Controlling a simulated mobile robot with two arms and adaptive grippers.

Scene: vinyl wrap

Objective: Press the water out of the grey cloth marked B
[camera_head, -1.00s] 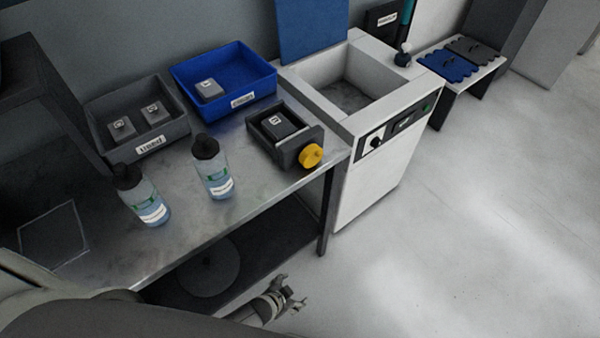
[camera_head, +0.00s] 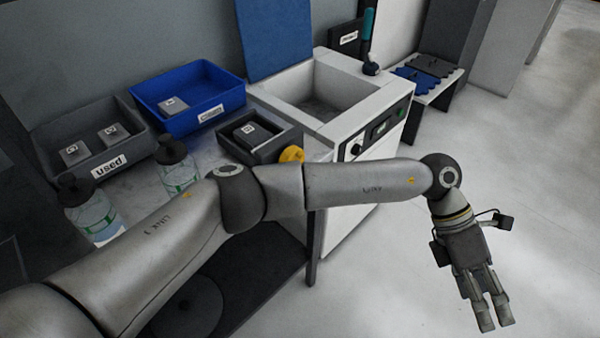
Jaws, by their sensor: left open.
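A dark grey folded cloth (camera_head: 248,133) with a small white tag lies in a dark box-shaped press (camera_head: 228,144) with a yellow knob (camera_head: 291,154) on its right side. I cannot read its tag letter for certain. Two grey cloths, one on the left (camera_head: 74,154) and one on the right (camera_head: 113,134), lie in the grey tray labelled "used" (camera_head: 61,134). Another grey cloth (camera_head: 172,107) lies in the blue tray (camera_head: 213,97). My left gripper (camera_head: 496,326) is open and empty, pointing down over the floor, well right of the press. My right gripper is out of view.
Two bottles, one on the left (camera_head: 92,211) and one on the right (camera_head: 177,168), stand on the metal table, partly behind my left arm. A white sink unit (camera_head: 397,118) adjoins the table. A low bench (camera_head: 441,89) stands beyond it. The floor on the right is clear.

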